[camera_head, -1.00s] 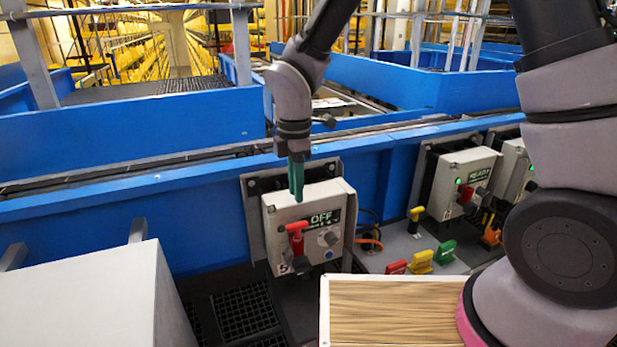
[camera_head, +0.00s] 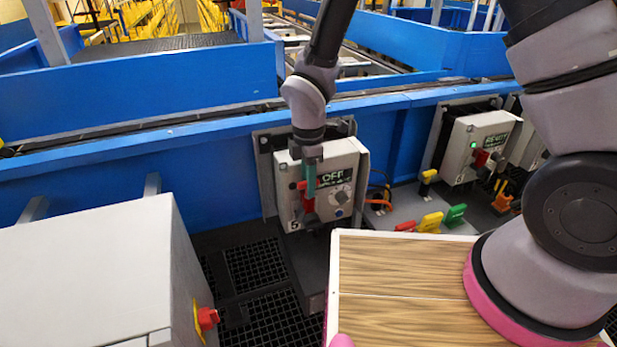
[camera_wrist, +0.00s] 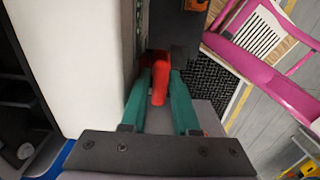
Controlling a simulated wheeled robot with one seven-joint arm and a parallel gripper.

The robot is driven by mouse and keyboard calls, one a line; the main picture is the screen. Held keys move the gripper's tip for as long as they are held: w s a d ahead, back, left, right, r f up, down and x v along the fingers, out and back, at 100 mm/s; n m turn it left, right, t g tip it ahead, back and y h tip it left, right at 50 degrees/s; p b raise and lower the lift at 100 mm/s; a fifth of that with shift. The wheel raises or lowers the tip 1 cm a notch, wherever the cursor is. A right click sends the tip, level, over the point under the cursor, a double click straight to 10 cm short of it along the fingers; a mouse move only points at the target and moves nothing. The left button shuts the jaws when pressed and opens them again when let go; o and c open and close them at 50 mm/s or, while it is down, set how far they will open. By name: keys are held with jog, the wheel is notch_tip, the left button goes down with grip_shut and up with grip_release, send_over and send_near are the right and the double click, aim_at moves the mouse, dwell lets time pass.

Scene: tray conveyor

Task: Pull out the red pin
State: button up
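The red pin (camera_head: 307,196) has a T-shaped handle and sits at the front of the grey box marked OFF (camera_head: 345,180). My gripper (camera_head: 309,184) has green fingers and points down at the pin, covering part of it in the head view. In the wrist view the red handle (camera_wrist: 160,83) lies between the two green fingers of my gripper (camera_wrist: 161,92), near their tips.
A grey cabinet (camera_head: 90,265) with a red knob stands at the lower left. A wood-topped surface (camera_head: 400,280) is at the lower right. Red, yellow and green tags (camera_head: 430,222) stand right of the box. A second box (camera_head: 480,147) marked READY shows a green light.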

grip_shut()
jog(key=shift+r, duration=0.35)
jog(key=shift+r, duration=2.5)
jog(key=shift+r, duration=0.1)
jog(key=shift+r, duration=1.9)
